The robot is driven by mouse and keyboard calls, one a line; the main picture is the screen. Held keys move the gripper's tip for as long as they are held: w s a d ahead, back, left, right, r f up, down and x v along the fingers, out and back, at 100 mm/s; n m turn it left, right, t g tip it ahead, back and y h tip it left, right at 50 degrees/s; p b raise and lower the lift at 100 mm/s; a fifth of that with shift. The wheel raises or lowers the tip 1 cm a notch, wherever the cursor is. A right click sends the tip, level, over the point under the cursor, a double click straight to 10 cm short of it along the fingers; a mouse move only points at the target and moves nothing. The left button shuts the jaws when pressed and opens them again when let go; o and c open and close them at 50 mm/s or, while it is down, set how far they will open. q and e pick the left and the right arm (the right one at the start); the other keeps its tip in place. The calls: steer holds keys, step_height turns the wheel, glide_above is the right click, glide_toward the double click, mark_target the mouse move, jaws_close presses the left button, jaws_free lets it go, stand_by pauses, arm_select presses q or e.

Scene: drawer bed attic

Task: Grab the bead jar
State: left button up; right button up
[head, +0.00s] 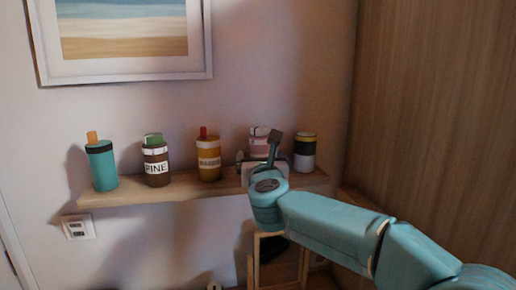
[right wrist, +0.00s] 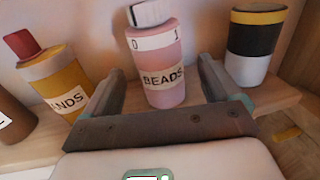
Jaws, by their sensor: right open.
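The bead jar (right wrist: 158,62) is pink with a white band, a pale cap and a "BEADS" label. It stands upright on the wooden shelf (head: 140,194). In the head view, the bead jar (head: 259,145) is partly hidden behind my right gripper (head: 264,160). In the right wrist view, my right gripper (right wrist: 163,72) is open, with one finger on each side of the jar's lower part and visible gaps to it. How deep the jar sits between the fingers is hard to tell. My left gripper is not in view.
On the shelf stand a teal jar (head: 102,168), a brown "PINE" jar (head: 156,165), a yellow-orange jar with a red cap (head: 209,160) to the left, and a black, yellow and white jar (head: 305,153) close on the right. A wooden panel (head: 430,110) bounds the right side.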

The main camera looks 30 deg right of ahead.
mark_target(259, 149)
steer(key=shift+w+d+r+p, duration=0.25)
steer(key=shift+d+p, duration=0.05)
steer(key=shift+d, duration=0.1)
steer(key=p+x, duration=0.2)
steer(key=x, duration=0.1)
steer(key=p+x, duration=0.1)
steer(key=x, duration=0.1)
steer(key=shift+w+a, duration=0.3)
steer(key=shift+d, duration=0.15)
steer(key=shift+s+r, duration=0.1)
steer(key=shift+s, duration=0.2)
steer(key=shift+w, duration=0.25)
steer(key=c, duration=1.2)
steer(key=shift+o, duration=0.2)
steer(key=shift+s, duration=0.1)
